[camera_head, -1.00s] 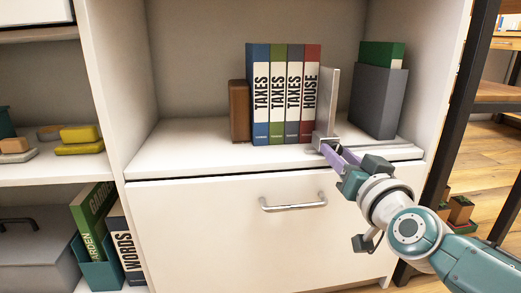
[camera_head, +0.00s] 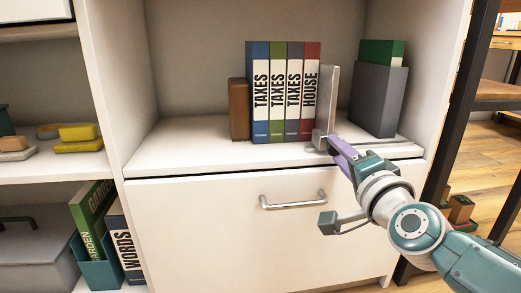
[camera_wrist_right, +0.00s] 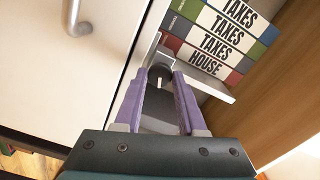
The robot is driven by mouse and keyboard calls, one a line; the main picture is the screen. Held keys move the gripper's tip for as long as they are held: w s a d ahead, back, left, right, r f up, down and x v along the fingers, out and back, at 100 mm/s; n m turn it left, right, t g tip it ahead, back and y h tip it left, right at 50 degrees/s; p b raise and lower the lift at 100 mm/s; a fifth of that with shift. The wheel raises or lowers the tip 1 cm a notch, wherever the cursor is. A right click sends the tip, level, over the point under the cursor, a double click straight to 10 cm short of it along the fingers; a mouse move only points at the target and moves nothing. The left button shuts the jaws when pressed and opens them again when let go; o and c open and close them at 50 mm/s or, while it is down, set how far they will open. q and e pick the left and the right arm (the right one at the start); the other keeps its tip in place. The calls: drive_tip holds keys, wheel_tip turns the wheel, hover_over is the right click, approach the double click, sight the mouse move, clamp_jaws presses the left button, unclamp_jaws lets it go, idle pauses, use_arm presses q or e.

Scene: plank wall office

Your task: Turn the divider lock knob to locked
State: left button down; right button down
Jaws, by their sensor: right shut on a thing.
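The divider (camera_head: 329,97) is a grey upright plate on the shelf, standing beside the red HOUSE binder (camera_head: 309,95); its edge also shows in the right wrist view (camera_wrist_right: 212,86). Its dark round lock knob (camera_wrist_right: 160,71), with a short pale mark, sits at the front of its base. My right gripper (camera_head: 331,144) reaches in from the right with purple fingers. In the right wrist view the fingertips (camera_wrist_right: 160,77) are shut on the knob, one on each side. In the head view the fingers mostly hide the knob. My left gripper is not in view.
Several binders (camera_head: 275,95) stand left of the divider, against a brown block (camera_head: 239,110). A grey holder with a green book (camera_head: 378,100) stands to its right. Below the shelf is a drawer front with a metal handle (camera_head: 293,202). A dark post (camera_head: 462,110) stands at right.

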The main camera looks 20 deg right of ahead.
drive_tip(key=m+b, duration=0.1)
drive_tip(key=m, duration=0.9)
drive_tip(key=shift+b, duration=0.35)
idle(0.3)
drive_tip(key=c, duration=0.5)
unclamp_jaws()
